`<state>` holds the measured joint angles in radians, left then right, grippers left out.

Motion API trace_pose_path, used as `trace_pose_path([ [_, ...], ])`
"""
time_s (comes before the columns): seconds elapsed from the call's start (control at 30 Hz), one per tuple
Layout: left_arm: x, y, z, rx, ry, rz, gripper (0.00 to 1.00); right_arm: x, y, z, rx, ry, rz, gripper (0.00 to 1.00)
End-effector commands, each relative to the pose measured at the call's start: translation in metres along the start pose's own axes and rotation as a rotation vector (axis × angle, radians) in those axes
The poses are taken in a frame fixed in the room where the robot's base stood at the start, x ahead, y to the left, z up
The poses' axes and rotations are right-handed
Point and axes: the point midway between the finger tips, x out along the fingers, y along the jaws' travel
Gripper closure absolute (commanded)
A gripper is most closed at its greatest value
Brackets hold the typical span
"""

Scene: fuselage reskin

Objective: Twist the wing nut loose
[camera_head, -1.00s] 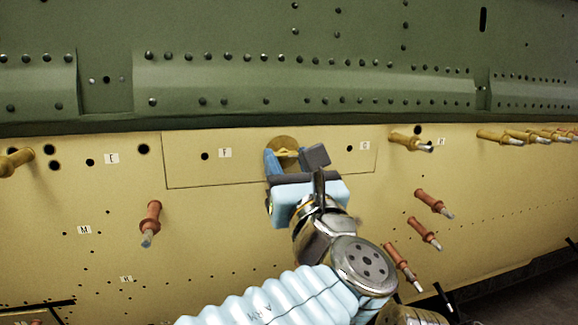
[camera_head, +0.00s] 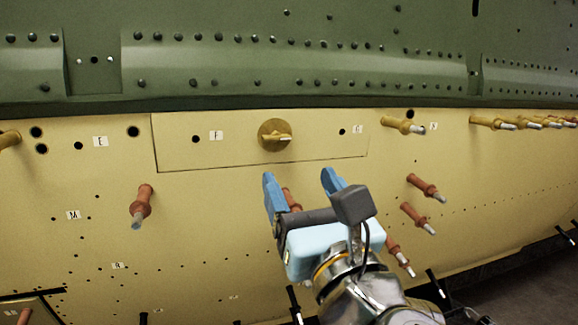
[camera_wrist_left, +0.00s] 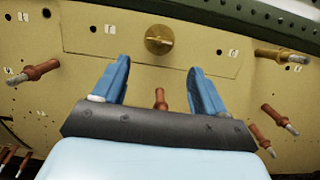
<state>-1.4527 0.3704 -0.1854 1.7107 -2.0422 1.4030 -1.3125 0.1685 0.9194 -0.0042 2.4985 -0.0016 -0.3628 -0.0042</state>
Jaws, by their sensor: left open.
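The brass wing nut (camera_head: 276,136) sits on a round disc on the cream panel, between the labels F and G. Its wing lies roughly level in the head view. It also shows in the left wrist view (camera_wrist_left: 158,40), above and beyond my fingertips. My left gripper (camera_head: 302,180) is open and empty, with its blue fingers apart, below and clear of the wing nut. The same fingers show in the left wrist view (camera_wrist_left: 158,78). A copper-coloured pin (camera_wrist_left: 160,98) shows between them there. My right gripper is not in view.
Copper-coloured pins (camera_head: 142,206) stick out of the cream skin left and right of my gripper. Brass pins (camera_head: 402,125) stand along the upper right. A green riveted skin (camera_head: 300,70) lies above. The rectangular panel around the wing nut (camera_head: 225,155) is otherwise clear.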

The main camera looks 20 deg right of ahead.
Motion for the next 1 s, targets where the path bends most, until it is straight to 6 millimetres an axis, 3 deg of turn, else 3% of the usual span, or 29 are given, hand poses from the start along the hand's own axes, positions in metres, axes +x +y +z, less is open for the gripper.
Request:
trace_pose_path([
  [0.1, -0.022, 0.000, 0.000, -0.001, 0.000, -0.002, 0.28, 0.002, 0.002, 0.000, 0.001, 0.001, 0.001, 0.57],
  [0.23, -0.035, 0.000, 0.000, 0.000, 0.000, 0.000, 0.28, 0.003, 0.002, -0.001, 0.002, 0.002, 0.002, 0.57],
  [0.77, -0.038, 0.000, -0.001, 0.001, 0.003, 0.001, 0.28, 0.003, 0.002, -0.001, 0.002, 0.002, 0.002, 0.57],
  [0.87, -0.033, -0.001, -0.019, 0.008, 0.042, -0.002, 0.28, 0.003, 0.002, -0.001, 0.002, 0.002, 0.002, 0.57],
  [0.97, -0.018, -0.002, -0.068, 0.019, 0.151, -0.004, 0.28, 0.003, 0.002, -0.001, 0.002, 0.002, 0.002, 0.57],
  [1.0, -0.012, -0.001, -0.096, 0.019, 0.217, -0.002, 0.28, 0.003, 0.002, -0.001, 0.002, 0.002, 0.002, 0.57],
])
